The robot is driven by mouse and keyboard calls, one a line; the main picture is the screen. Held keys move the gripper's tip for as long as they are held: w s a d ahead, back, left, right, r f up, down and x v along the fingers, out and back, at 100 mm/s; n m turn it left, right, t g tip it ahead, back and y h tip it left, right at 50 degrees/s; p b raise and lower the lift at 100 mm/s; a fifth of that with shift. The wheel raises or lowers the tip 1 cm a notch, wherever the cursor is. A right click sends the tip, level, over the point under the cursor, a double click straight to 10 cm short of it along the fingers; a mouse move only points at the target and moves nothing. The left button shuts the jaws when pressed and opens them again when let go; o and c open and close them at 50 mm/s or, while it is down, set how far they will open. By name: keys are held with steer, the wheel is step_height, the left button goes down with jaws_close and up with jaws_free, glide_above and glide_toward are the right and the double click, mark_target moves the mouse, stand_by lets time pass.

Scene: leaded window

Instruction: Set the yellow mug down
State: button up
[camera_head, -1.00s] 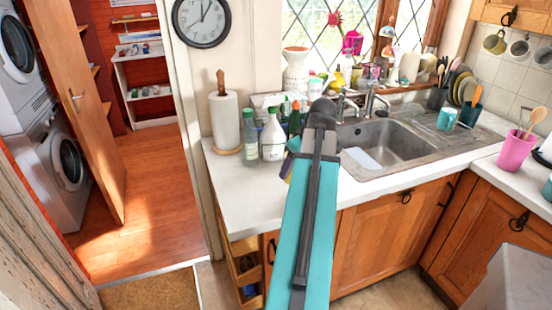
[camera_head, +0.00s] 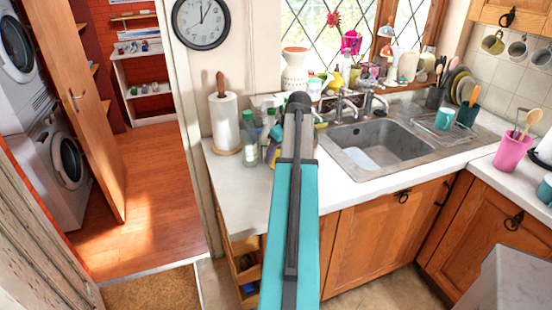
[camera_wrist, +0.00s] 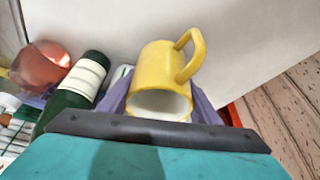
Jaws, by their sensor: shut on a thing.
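The yellow mug (camera_wrist: 150,72) is in the wrist view, between the purple fingers of my gripper (camera_wrist: 158,100). My gripper is shut on it. Its white-lined mouth faces the camera and its handle sticks out to the upper right. The pale counter surface (camera_wrist: 240,45) shows behind the mug; I cannot tell whether they touch. In the head view my teal arm hides most of the gripper, and the mug is mostly or wholly hidden behind it. The arm's end is over the counter (camera_head: 235,185), left of the sink.
A dark green bottle (camera_wrist: 75,95) and a copper-coloured round thing (camera_wrist: 40,65) are left of the mug in the wrist view. In the head view, a paper towel roll (camera_head: 224,122) and a clear bottle (camera_head: 249,140) stand at the counter's back. The sink (camera_head: 375,148) lies right; the counter's front left is clear.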

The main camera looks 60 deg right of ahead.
stand_by(0.3)
steer(key=shift+w+d, duration=0.4)
steer(key=shift+w, duration=0.15)
steer(key=shift+f+p, duration=0.85)
steer(key=shift+f, duration=0.95)
steer(key=shift+f, duration=0.15)
steer(key=o, duration=1.2)
steer(key=shift+o, duration=0.2)
steer(key=b+v, duration=0.2)
steer(key=v, duration=1)
steer(key=shift+s+a, duration=0.1)
steer(key=shift+c, duration=0.4)
